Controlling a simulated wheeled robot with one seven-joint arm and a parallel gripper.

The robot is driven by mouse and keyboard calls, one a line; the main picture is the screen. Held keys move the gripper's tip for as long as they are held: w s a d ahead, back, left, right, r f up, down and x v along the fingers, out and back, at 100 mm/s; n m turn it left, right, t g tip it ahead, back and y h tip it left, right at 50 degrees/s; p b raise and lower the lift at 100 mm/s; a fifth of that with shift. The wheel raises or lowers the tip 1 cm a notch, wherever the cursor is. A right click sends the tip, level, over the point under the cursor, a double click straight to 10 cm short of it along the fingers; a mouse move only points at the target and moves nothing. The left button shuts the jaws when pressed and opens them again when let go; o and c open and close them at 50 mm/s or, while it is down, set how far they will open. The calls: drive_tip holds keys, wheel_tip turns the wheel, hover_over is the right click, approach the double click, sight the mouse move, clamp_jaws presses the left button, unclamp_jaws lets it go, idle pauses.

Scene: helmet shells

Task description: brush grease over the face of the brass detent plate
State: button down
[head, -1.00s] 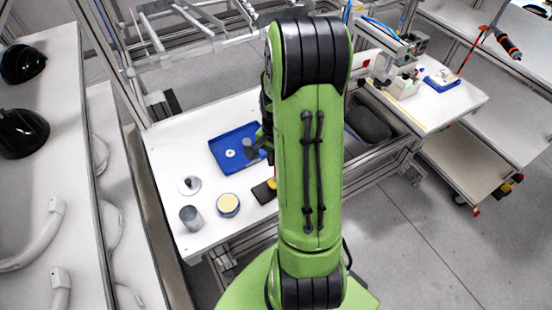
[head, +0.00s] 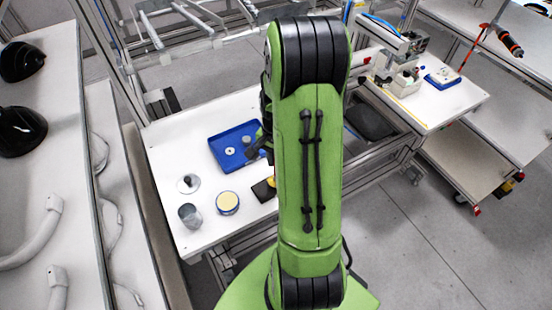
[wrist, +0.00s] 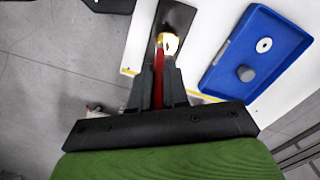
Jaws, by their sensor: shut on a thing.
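My gripper (wrist: 160,88) is shut on the red handle of a brush (wrist: 158,72) in the wrist view. A pale yellow end (wrist: 168,42) shows beyond the fingertips, over a dark flat pad (wrist: 180,15); I cannot tell whether it touches the pad. In the head view my arm hides most of the gripper. The dark pad (head: 263,191) lies at the table's near edge, with a bit of red and yellow above it. A round tin (head: 227,203) with a pale yellow top stands left of the pad. I cannot make out a brass plate for certain.
A blue tray (head: 228,158) holds a white ring (head: 230,152) and a grey cylinder (wrist: 245,73). A grey cup (head: 190,216) and a grey disc with a knob (head: 189,184) stand at the left of the white table (head: 165,150).

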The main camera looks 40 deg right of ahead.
drive_tip(key=shift+f+b, duration=0.8)
drive_tip(key=shift+f, duration=0.15)
drive_tip(key=shift+d+r, duration=0.1)
drive_tip(key=shift+d, duration=0.4)
drive_tip(key=shift+w+d, duration=0.2)
drive_tip(key=shift+d, duration=0.05)
drive_tip(key=shift+w+d, duration=0.1)
drive_tip(key=shift+w, duration=0.15)
drive_tip(key=shift+w, duration=0.15)
